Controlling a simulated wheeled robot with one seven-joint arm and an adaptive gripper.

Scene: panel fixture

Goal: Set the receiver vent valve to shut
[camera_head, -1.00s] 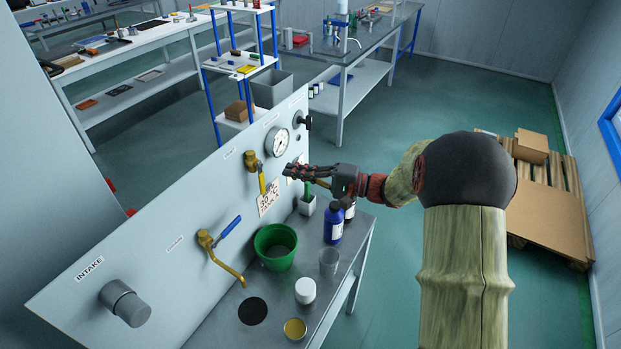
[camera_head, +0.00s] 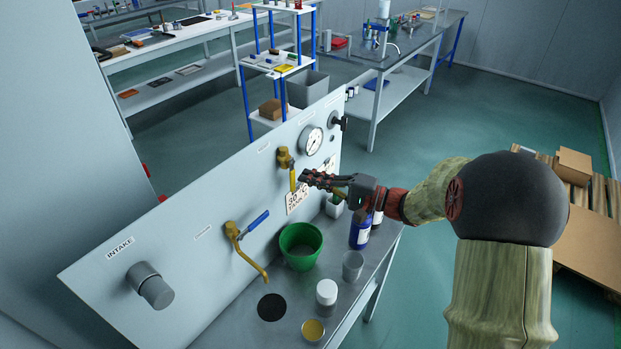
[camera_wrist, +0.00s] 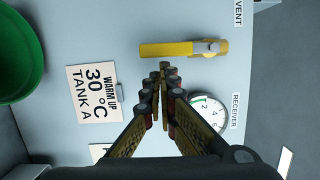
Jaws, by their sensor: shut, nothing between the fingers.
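The vent valve (camera_head: 284,160) is a brass-yellow body on the grey panel, with a yellow lever (camera_head: 292,181) hanging straight down. In the wrist view the lever (camera_wrist: 168,50) runs left from its pivot, by a label ending in "VENT" (camera_wrist: 239,12). My gripper (camera_head: 304,178) is shut and empty, just right of the lever. In the wrist view its closed fingertips (camera_wrist: 163,68) lie just beside the lever's long side; I cannot tell whether they touch it.
A gauge (camera_head: 312,140) labelled "RECEIVER" and a "30 °C TANK A" card (camera_head: 296,201) are close by. A blue-handled valve (camera_head: 234,230) is further left. A green bucket (camera_head: 301,262), blue bottle (camera_head: 360,230) and cups stand on the bench below.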

